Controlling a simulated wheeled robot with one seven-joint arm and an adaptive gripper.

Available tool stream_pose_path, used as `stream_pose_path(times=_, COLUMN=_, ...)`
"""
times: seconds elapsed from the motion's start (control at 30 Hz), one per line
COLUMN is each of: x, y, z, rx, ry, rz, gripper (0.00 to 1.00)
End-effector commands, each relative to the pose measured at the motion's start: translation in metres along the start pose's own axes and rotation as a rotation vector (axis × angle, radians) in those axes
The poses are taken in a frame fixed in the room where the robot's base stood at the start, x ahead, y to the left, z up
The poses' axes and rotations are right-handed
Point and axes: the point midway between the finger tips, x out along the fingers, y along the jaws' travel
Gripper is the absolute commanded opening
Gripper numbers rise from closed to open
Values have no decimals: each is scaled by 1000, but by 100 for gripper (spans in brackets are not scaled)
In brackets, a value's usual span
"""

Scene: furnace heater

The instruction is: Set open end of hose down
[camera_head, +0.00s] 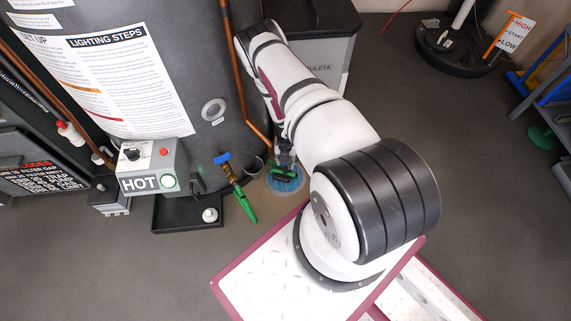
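The grey tank heater stands at the left and back. A drain valve with a blue handle (222,158) sits low on its front, and a green hose piece (246,206) slopes down from it towards the floor. My gripper (284,168) is small and dark in this view, low beside the tank and over a round floor drain with a blue grate (296,185). A short dark green piece (282,178) shows at or just under the fingertips. I cannot tell whether it is gripped, or whether it joins the hose at the valve.
A control box marked HOT (150,172) is on the tank's front, above a black tray (187,213) holding a small white item. Copper pipes (235,70) run down the tank near my arm. A grey cabinet (325,55) stands behind.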

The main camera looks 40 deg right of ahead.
Motion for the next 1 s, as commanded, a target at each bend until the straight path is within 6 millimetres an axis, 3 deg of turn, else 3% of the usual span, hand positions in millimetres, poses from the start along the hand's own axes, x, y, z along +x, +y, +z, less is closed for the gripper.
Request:
stream_pose_path(times=0.1, x=-29, y=0, z=0, rx=-1, ry=0, rz=1, gripper=37)
stream_pose_path(times=0.33, x=-60, y=0, z=0, rx=-1, ry=1, rz=1, gripper=37)
stream_pose_path(times=1.0, x=-67, y=0, z=-1, rx=-1, ry=1, rz=0, gripper=37)
